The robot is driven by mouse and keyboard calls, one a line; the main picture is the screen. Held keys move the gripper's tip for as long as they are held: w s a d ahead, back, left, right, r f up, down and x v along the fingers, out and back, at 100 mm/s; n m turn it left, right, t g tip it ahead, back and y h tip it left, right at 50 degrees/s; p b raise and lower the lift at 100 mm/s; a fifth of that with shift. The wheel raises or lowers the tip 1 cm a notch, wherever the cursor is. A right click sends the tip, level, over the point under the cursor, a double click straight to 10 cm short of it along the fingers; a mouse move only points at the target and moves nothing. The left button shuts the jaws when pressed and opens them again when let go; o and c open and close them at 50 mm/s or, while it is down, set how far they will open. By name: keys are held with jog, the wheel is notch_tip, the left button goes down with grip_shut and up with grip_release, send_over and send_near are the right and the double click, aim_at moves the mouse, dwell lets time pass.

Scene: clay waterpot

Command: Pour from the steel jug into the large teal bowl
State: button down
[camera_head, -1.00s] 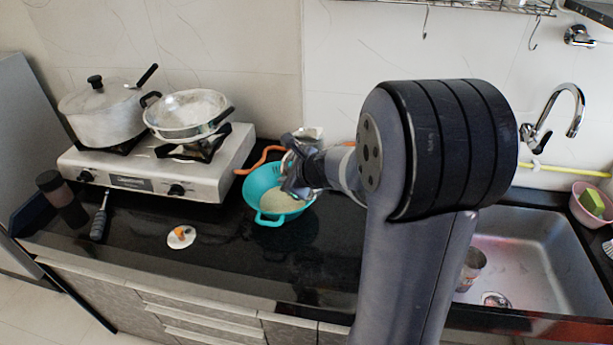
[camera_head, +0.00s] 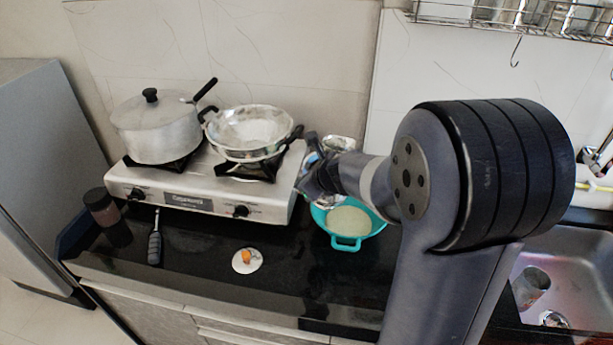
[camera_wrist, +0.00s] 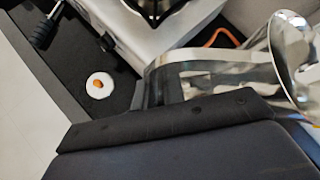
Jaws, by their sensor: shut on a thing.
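The steel jug (camera_head: 338,145) is shiny and partly hidden behind my gripper in the head view. My gripper (camera_head: 318,172) is shut on it, above the back left of the teal bowl. In the wrist view the jug (camera_wrist: 283,58) shows its flared mouth at the right, beside the dark gripper parts. Its tilt is hard to tell. The large teal bowl (camera_head: 348,243) sits on the black counter, right of the stove, with pale cream contents in it. I see no stream from the jug.
A silver stove (camera_head: 195,192) stands left of the bowl, bearing a lidded pot (camera_head: 157,130) and a steel pan (camera_head: 250,128). A white disc with an orange piece (camera_head: 247,261) lies on the counter. A dark jar (camera_head: 103,207) and a black-handled tool (camera_head: 155,245) are farther left. The sink (camera_head: 570,270) is right.

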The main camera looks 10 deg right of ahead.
jog(key=shift+f, duration=0.45)
jog(key=f+m+y+b, duration=0.1)
jog(key=a+f+g+y+b, duration=0.1)
jog(key=f, duration=0.1)
jog(key=f+m+y+b, duration=0.1)
jog(key=y, duration=0.1)
jog(key=shift+a+f+m, duration=0.2)
jog(key=shift+a+m, duration=0.05)
jog(key=shift+m, duration=0.05)
jog(key=shift+d+f+m+g+y, duration=0.2)
jog(key=shift+m+g+y, duration=0.25)
jog(key=shift+y, duration=0.35)
